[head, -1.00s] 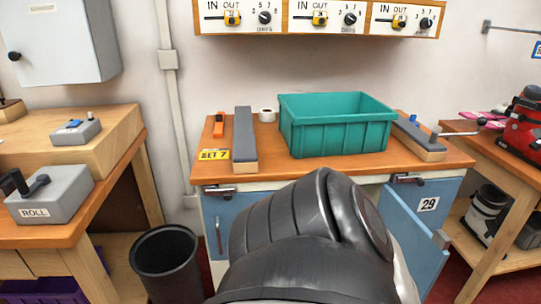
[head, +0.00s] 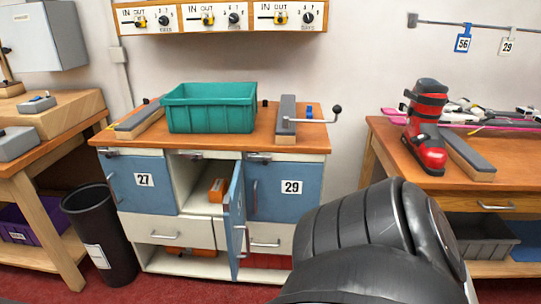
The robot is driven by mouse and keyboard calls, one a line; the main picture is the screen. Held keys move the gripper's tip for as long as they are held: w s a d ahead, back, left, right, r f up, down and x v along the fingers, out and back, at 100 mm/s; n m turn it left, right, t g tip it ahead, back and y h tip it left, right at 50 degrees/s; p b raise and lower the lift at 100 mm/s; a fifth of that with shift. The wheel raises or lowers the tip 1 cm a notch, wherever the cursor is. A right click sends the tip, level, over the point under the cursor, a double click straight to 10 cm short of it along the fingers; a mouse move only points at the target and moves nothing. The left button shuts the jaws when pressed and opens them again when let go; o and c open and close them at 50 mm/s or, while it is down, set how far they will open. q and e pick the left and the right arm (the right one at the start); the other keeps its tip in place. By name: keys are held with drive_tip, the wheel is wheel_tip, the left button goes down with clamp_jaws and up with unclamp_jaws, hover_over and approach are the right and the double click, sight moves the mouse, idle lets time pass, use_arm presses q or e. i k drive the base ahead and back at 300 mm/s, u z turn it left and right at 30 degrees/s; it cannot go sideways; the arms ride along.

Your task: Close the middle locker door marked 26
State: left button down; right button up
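The middle locker door (head: 236,218) is a blue panel standing open in the cabinet under the bench. It sticks out toward me and shows nearly edge-on, so I cannot read a number on it. Its handle is on the side near its free edge. The middle compartment (head: 198,168) is open, with an orange-fronted box (head: 217,190) inside. The left door marked 27 (head: 140,186) and the right door marked 29 (head: 280,188) are shut. Neither of my grippers is in view. A black rounded part of my own arm fills the bottom right.
A teal bin (head: 210,108) stands on the bench top (head: 260,140). Drawers (head: 167,233) and an open bottom shelf lie below the doors. A black waste bin (head: 100,235) stands at left. A side table (head: 390,145) with a red boot (head: 428,130) is at right.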

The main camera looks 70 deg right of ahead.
sight(232, 204)
drive_tip(key=z, duration=1.9)
drive_tip(key=k, duration=0.5)
drive_tip(key=z, duration=0.15)
drive_tip(key=i, duration=1.2)
drive_tip(key=u, duration=0.75)
